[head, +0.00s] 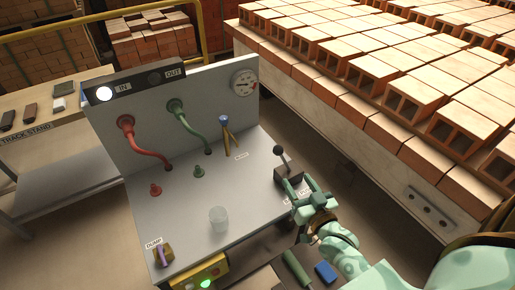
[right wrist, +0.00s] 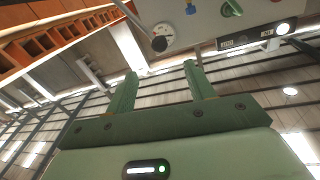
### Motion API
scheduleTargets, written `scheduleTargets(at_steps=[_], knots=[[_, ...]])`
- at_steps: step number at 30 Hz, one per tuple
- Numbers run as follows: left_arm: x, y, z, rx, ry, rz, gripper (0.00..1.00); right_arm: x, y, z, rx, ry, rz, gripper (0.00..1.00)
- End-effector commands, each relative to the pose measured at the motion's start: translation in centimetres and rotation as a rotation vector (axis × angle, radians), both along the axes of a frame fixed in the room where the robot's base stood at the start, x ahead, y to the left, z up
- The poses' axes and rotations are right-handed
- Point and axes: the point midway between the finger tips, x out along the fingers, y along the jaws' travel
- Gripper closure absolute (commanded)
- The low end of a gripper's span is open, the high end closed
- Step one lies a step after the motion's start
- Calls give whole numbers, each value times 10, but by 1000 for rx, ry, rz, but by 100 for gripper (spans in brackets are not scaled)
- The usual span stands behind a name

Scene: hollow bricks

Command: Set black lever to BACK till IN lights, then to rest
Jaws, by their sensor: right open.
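The black lever (head: 279,150) stands at the right side of the grey console (head: 250,180). Its ball knob leans from its dark base toward the upright back panel. The IN lamp (head: 104,93) glows white and the OUT lamp (head: 154,79) is dark. My right gripper (head: 303,187) is open, beside the lever base and below the knob; contact with the base cannot be told. In the right wrist view its two fingers (right wrist: 160,85) are apart with nothing between them. The lit IN lamp also shows there (right wrist: 283,28). My left gripper is out of view.
Red hose (head: 145,150), green hose (head: 192,130), brass valve (head: 229,138) and gauge (head: 244,83) are on the console. A clear cup (head: 218,219) and a DUMP knob (head: 163,255) are nearer the front. A brick-laden table (head: 320,110) stands close on the right.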

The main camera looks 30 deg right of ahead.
Motion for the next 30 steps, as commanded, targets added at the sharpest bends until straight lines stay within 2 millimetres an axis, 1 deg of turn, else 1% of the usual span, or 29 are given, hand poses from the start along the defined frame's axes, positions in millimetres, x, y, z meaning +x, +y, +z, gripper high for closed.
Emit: scheduleTargets(at_steps=[2,5,8,15,18,21,25,30], knots=[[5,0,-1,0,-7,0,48,4,-1,2,16,-18,-2,46],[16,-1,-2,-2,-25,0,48,18,-2,2,18,-21,-2,46],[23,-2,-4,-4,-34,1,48,40,-4,2,17,-21,-2,46],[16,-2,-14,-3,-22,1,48,102,-9,0,17,-18,-1,46],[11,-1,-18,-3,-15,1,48,124,-11,0,17,-17,0,46],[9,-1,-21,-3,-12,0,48,141,-12,0,16,-14,-1,46],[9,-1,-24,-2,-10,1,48,156,-13,0,17,-15,-1,46],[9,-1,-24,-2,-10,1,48,162,-14,1,17,-15,-1,46]])
